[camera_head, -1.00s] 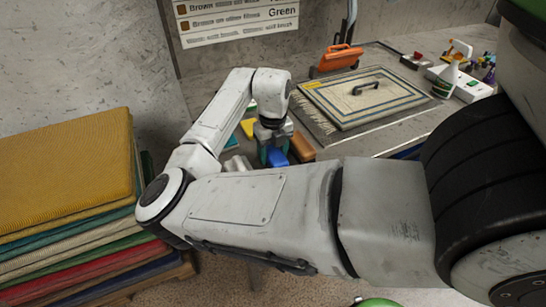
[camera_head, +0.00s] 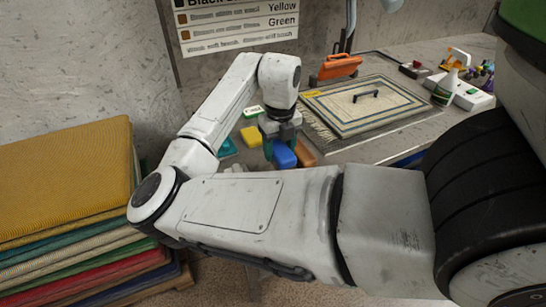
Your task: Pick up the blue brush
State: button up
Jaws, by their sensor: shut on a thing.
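The blue brush (camera_head: 284,156) is a small rounded block in the head camera view, near the left end of the worktable. My gripper (camera_head: 279,148) points down and is shut on the blue brush. The fingers hide part of it. My forearm covers what lies just below, so I cannot tell how far the brush is above the table.
A brown block (camera_head: 304,153) lies right beside the brush. Yellow (camera_head: 251,136) and teal (camera_head: 227,147) blocks lie to the left. A fringed rug (camera_head: 368,102) covers the middle of the table. Folded rugs (camera_head: 68,185) are stacked at the left.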

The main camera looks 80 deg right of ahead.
jog(key=s+r, duration=0.1)
jog(key=r, duration=0.1)
jog(key=s+a+r, duration=0.1)
jog(key=s+r, duration=0.1)
jog(key=shift+s, duration=0.15)
jog(key=s+a+r, duration=0.2)
jog(key=s+r, duration=0.1)
jog(key=s, duration=0.5)
jog(key=shift+a+r, duration=0.2)
jog(key=shift+r, duration=0.15)
jog(key=shift+s, duration=0.1)
jog(key=o, duration=0.5)
jog(key=c, duration=0.4)
